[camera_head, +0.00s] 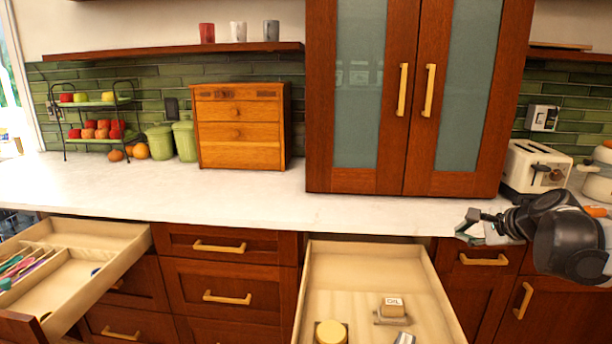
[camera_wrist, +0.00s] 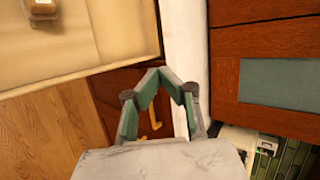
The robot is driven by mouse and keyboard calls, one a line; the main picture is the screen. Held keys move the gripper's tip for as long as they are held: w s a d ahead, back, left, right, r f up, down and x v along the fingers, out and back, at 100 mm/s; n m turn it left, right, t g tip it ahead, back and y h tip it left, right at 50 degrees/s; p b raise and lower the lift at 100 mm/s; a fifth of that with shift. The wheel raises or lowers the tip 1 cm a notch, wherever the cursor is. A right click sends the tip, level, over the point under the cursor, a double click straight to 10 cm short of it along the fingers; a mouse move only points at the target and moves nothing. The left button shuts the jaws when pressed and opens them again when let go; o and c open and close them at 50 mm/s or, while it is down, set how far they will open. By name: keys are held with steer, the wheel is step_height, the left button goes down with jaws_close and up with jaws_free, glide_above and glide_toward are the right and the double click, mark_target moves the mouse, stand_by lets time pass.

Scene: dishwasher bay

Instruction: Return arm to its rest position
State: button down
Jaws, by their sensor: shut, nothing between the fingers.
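My gripper (camera_head: 470,222) is at the right in the head view, over the counter's front edge and below the right-hand end of the tall cabinet. It points left, and my dark arm reaches in from the right edge. In the wrist view, the fingers of my gripper (camera_wrist: 151,73) come together at the tips with nothing between them. The open middle drawer (camera_head: 358,268) lies to the left of and below my gripper, apart from it. It also shows at the upper left of the wrist view (camera_wrist: 110,35).
A toaster (camera_head: 536,167) and a white pot (camera_head: 598,178) stand behind my arm. The cabinet (camera_head: 405,100) hangs above the counter (camera_head: 250,200). Another open drawer (camera_head: 100,262) juts out at the left. The oil container (camera_head: 392,307) sits in the middle drawer. Open counter lies between.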

steer(key=s+a+n+g+h+p, duration=0.1)
steer(key=s+a+n+p, duration=0.1)
steer(key=s+a+n, duration=0.6)
steer(key=s+a+n+g+h+p, duration=0.1)
steer(key=s+a+n, duration=0.8)
steer(key=s, duration=1.1)
steer(key=shift+a+f+g+h+p, duration=0.4)
steer(key=shift+a+g, duration=0.2)
steer(key=shift+a, duration=0.2)
